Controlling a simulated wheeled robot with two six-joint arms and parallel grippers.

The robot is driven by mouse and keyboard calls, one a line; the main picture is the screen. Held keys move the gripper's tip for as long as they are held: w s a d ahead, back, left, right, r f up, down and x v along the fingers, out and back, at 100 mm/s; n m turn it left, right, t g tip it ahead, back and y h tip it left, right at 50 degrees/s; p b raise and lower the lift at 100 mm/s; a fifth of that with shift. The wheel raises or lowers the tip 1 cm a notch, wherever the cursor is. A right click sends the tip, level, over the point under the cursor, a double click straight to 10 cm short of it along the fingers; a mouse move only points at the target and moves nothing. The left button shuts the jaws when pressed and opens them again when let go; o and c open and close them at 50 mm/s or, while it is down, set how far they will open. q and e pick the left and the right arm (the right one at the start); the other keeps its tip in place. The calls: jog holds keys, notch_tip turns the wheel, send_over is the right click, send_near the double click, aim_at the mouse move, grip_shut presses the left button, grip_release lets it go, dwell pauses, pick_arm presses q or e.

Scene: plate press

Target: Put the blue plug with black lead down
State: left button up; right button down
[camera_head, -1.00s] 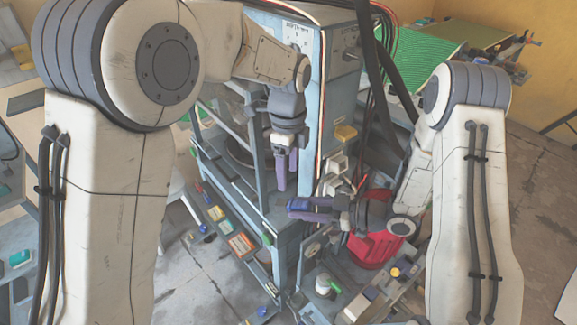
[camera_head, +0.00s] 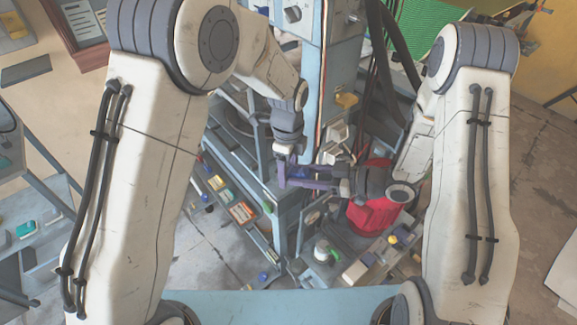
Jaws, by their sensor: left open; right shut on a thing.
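My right gripper (camera_head: 308,178) comes in from the right, with its purple fingers level and pointing left. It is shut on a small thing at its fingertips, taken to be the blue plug. The plug is too small and overlapped to make out clearly, and its black lead cannot be told from the other dark cables. My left gripper (camera_head: 283,172) points down, open, its fingers overlapping the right gripper's tips in the head view. Whether the two touch cannot be told. Both are in front of the blue-grey press cabinet (camera_head: 290,225).
A shelf (camera_head: 245,222) with small coloured boxes runs along the cabinet's lower left. A red object (camera_head: 375,212) sits behind my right gripper. A low bench (camera_head: 375,275) with jars and blocks is below it. Dark cables hang at the cabinet's right. Floor (camera_head: 195,255) is open at left.

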pick_arm(q)
grip_shut()
pick_arm(e)
jog(key=shift+c, duration=1.7)
grip_release()
